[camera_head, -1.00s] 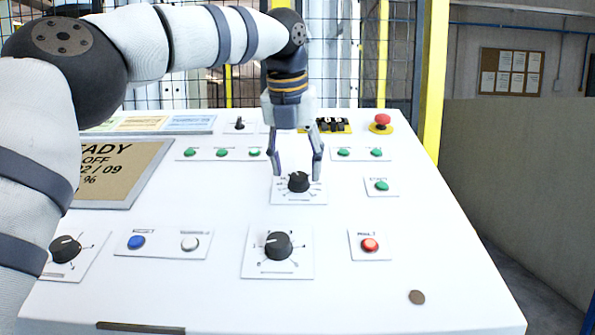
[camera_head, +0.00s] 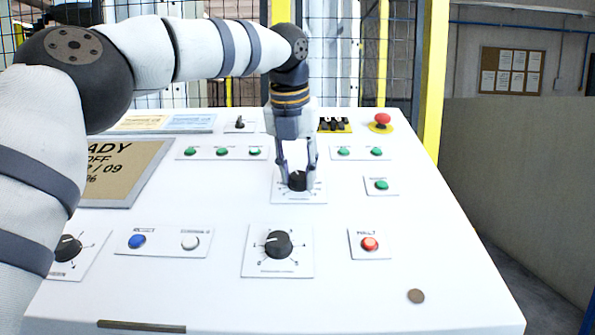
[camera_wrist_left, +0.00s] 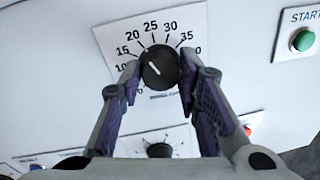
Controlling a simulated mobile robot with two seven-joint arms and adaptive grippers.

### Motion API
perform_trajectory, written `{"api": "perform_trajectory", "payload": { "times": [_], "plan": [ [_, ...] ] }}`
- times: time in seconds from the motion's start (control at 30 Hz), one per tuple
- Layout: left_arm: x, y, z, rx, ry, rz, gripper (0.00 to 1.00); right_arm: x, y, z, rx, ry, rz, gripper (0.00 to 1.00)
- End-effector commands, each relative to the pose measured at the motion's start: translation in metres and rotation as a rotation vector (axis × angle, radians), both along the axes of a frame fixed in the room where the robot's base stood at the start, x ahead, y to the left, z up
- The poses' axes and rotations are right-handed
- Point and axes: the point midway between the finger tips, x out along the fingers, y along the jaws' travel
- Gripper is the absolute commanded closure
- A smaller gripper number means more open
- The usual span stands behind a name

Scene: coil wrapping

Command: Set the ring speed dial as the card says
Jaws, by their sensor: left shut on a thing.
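My left gripper (camera_head: 297,178) reaches down over the black dial (camera_head: 297,181) on the white plate in the middle of the panel. Its fingers are shut on the dial's sides, which shows in the left wrist view too (camera_wrist_left: 160,67). The scale there runs from about 10 to 35 and beyond. The dial's white mark points up and left, roughly toward 15. The name under the dial is too small to read. Cards (camera_head: 190,123) lie at the back left, their text unreadable. My right gripper is not in view.
Another dial (camera_head: 278,244) stands in front, and one more (camera_head: 67,248) at the left. Green buttons (camera_head: 222,152), a red button (camera_head: 370,244) and a red mushroom button (camera_head: 382,119) surround the area. A display (camera_head: 130,172) is at left.

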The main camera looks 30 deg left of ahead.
Motion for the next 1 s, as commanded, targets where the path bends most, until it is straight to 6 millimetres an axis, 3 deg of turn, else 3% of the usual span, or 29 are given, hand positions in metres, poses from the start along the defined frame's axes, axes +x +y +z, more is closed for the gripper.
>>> {"api": "perform_trajectory", "payload": {
  "times": [1.0],
  "plan": [
    [0.0023, 0.0003, -0.0003, 0.272, 0.169, -0.710, 0.97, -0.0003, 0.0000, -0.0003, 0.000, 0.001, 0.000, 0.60]
  ]
}}
